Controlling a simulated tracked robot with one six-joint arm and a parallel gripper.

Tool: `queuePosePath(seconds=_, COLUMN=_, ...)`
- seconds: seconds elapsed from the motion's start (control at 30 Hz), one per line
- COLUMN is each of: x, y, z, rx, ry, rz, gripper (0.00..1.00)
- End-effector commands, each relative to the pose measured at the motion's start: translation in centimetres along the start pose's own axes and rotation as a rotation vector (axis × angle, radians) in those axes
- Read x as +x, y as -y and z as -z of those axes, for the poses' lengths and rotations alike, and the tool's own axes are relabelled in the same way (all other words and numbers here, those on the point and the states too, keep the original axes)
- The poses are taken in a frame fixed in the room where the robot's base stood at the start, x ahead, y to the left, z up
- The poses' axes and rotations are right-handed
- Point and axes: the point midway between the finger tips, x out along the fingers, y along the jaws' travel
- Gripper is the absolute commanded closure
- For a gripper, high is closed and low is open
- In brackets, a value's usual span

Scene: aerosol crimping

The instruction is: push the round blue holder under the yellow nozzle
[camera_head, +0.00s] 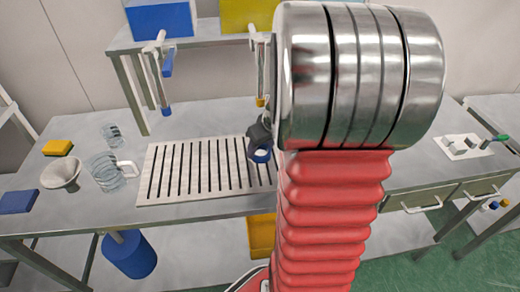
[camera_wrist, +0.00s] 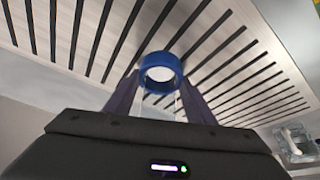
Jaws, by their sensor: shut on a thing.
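The round blue holder (camera_head: 262,156) is a short ring on or just above the right part of the slotted metal grate. My gripper (camera_head: 258,138) is shut on it. In the wrist view the blue holder (camera_wrist: 160,57) sits between the two dark fingers of my gripper (camera_wrist: 160,92), over the slots. The yellow nozzle (camera_head: 261,102) hangs from a tap under the yellow tank (camera_head: 246,14). In the head view it appears directly above the holder and my gripper, with a gap between. My arm hides the area just right of the holder.
The slotted grate (camera_head: 150,190) lies on the grey table. A blue nozzle (camera_head: 166,111) hangs further left under a blue tank (camera_head: 160,20). A glass jug (camera_head: 106,172), a glass (camera_head: 112,134), a funnel (camera_head: 62,175) and a yellow sponge (camera_head: 57,147) stand left. The grate's left part is clear.

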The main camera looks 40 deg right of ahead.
Motion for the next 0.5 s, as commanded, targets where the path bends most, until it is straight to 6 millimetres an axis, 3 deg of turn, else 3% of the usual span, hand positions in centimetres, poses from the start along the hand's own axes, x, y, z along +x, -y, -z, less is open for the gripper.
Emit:
queuePosePath(seconds=0.23, x=0.03, y=0.07, z=0.07, rx=-0.003, ry=0.000, rz=0.001, gripper=0.73)
queuePosePath(seconds=0.27, x=0.04, y=0.08, z=0.08, rx=-0.003, ry=0.000, rz=0.001, gripper=0.49)
queuePosePath(seconds=0.5, x=0.05, y=0.15, z=0.09, rx=-0.004, ry=0.000, rz=0.002, gripper=0.32)
